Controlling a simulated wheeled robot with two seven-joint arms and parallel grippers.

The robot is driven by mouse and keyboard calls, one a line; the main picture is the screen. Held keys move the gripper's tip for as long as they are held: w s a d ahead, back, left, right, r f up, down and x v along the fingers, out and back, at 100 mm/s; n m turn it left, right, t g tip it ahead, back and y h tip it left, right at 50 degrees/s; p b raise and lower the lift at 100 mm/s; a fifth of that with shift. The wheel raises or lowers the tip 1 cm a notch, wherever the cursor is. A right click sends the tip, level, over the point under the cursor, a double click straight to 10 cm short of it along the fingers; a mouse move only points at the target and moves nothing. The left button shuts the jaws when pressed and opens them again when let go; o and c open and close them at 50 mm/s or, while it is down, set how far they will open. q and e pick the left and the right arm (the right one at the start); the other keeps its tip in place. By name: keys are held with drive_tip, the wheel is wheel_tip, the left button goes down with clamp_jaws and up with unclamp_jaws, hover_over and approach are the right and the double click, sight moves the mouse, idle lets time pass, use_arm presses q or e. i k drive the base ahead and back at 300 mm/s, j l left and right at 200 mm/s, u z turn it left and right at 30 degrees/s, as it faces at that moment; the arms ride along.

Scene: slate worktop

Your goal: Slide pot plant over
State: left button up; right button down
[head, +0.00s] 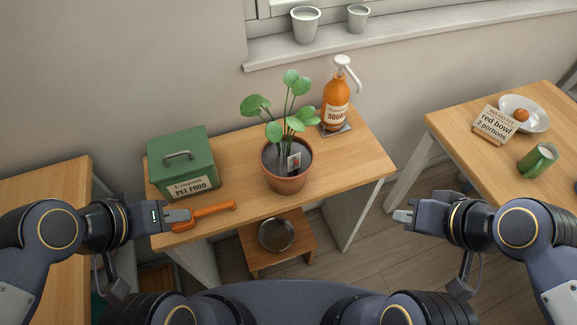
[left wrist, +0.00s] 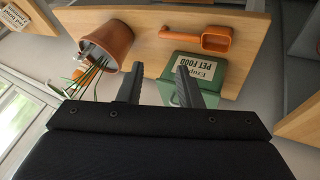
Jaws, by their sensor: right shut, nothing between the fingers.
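The pot plant stands upright in a terracotta pot (head: 287,181) near the front middle of the small wooden table (head: 345,170). It has round green leaves and a small picture tag in its soil. The pot (left wrist: 109,44) also shows in the left wrist view, its leaves partly hidden by the gripper body. My left gripper (head: 188,214) is at the table's front left, left of the pot and apart from it. Its fingers (left wrist: 158,70) are spread with nothing between them. My right gripper (head: 401,216) is shut and empty, off the table's right side.
An orange scoop (head: 213,209) lies by the front edge, partly behind my left gripper. A green pet food box (head: 181,163) stands at the left. An orange pump bottle (head: 336,104) stands on a dark coaster (head: 338,131) behind the pot. Bare tabletop lies right of the pot.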

sight(286, 160)
drive_tip(key=l, duration=0.6)
drive_tip(key=k+l+u, duration=0.15)
drive_tip(key=l, duration=0.45)
drive_tip(key=k+l, duration=0.1)
drive_tip(key=l, duration=0.5)
drive_tip(key=i+u, duration=0.05)
